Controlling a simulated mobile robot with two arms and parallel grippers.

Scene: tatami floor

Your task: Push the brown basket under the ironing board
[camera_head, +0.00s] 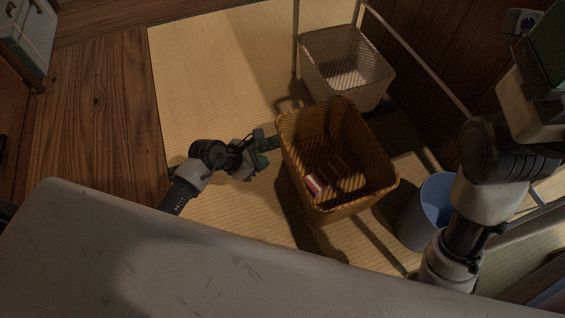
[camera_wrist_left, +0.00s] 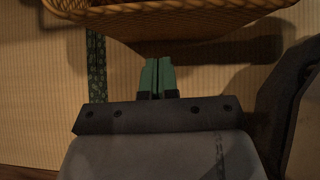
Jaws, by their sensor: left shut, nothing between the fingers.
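The brown basket (camera_head: 350,208) is a woven, open-topped basket standing on the tatami in the middle of the head view, with reddish items inside. My left gripper (camera_head: 264,161) is shut and empty, low beside the basket's left side. Its green fingers (camera_wrist_left: 157,76) point toward the basket; I cannot tell if they touch it. My right arm is at the right edge, its fingertips out of frame. I cannot clearly identify the ironing board.
A pale scratched surface (camera_head: 190,255) fills the lower left. A white basket (camera_head: 368,93) stands behind the brown one, among thin pale poles (camera_head: 295,50). A blue-lined bin (camera_head: 436,200) is close on the right. The tatami (camera_head: 205,85) at the upper left is clear.

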